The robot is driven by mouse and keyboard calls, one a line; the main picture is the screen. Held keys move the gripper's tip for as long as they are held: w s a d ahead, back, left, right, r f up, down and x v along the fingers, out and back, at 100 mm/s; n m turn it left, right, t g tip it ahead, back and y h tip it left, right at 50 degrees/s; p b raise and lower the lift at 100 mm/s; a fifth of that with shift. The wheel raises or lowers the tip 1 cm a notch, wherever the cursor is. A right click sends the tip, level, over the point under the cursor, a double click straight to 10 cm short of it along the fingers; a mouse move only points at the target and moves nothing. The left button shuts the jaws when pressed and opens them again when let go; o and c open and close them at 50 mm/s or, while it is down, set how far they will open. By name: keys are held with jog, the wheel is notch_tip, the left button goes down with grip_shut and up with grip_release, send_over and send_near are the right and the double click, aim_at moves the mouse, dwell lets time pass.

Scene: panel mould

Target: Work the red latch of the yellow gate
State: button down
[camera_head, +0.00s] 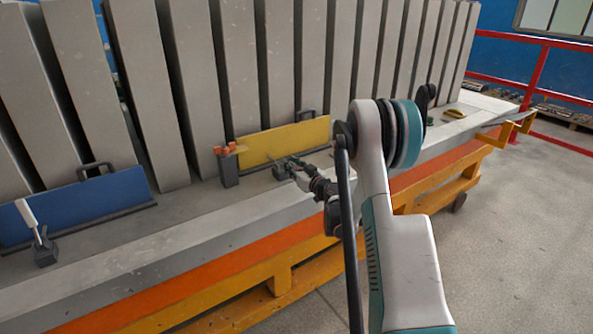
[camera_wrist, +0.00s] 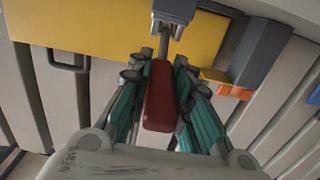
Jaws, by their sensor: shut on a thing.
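The yellow gate (camera_head: 284,142) stands on the bench in front of the grey panels, with a dark handle on top. It fills the upper part of the wrist view (camera_wrist: 95,27). The red latch (camera_wrist: 160,98) lies between the fingers of my gripper (camera_wrist: 160,85), which are shut on it from both sides. The latch runs from a grey metal bracket (camera_wrist: 173,10) at the gate's face. In the head view my gripper (camera_head: 282,168) is low in front of the yellow gate, and the latch is mostly hidden by the fingers.
A grey box with orange-handled things (camera_head: 228,170) stands just left of the gripper. A blue gate (camera_head: 85,205) and a white-handled lever (camera_head: 45,247) are further left. Tall grey panels (camera_head: 190,75) stand behind. The bench front (camera_head: 150,262) is clear.

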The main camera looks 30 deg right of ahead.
jog(key=shift+s+f+t, duration=0.2)
jog(key=shift+f+t, duration=0.35)
jog(key=shift+t, duration=0.15)
jog(key=c, duration=1.4)
grip_release()
jog(key=shift+c, duration=0.2)
jog(key=shift+s+d+f, duration=0.1)
jog(key=shift+s+f, duration=0.05)
jog(key=shift+s, duration=1.1)
jog(key=shift+s+f, duration=0.15)
jog(key=shift+s, duration=1.05)
jog(key=shift+s+d+f, duration=0.1)
jog(key=shift+s+f, duration=0.05)
jog(key=shift+s, duration=1.1)
